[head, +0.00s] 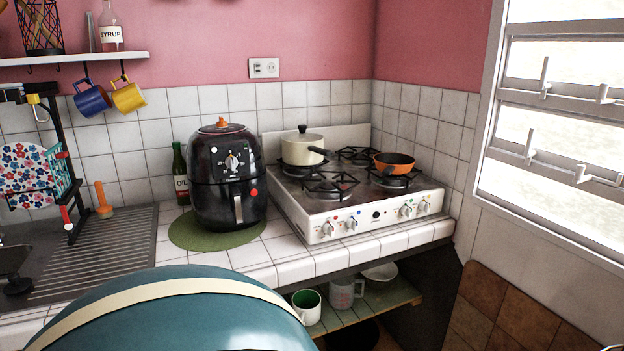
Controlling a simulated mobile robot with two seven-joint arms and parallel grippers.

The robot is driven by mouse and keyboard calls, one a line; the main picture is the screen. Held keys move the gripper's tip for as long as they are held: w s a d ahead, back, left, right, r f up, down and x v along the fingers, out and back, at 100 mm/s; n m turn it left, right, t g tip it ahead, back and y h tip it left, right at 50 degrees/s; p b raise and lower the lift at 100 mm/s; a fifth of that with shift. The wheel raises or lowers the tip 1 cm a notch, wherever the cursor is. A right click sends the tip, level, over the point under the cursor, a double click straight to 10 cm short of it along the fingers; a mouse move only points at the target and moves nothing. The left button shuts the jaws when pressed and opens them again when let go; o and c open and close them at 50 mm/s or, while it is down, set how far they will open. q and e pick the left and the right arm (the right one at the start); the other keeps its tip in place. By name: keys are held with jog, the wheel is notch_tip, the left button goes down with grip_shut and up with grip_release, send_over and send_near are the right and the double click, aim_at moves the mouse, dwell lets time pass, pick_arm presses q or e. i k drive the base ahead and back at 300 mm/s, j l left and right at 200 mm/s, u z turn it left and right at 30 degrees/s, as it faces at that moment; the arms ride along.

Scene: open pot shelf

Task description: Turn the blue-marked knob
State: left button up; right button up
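The stove (388,207) stands on the tiled counter at the back right, with its knobs on the white front panel. The blue-marked knob (351,224) is the second from the left, under a small blue dot. A knob with a red mark (326,229) is to its left. A dark round part (376,215) and two more knobs (406,211) (424,206) are to its right. The knob's exact angle is too small to tell. Neither of my grippers shows clearly in the head view, and nothing is seen touching the knob.
A lidded cream pot (301,149) and an orange pan (395,160) sit on the stove. A black air fryer (228,190) stands left of it on a green mat (190,238). A large teal rounded shape (170,315) fills the lower foreground. Mugs (307,306) sit on the shelf below.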

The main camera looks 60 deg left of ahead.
aim_at(352, 224)
jog(key=u, duration=1.85)
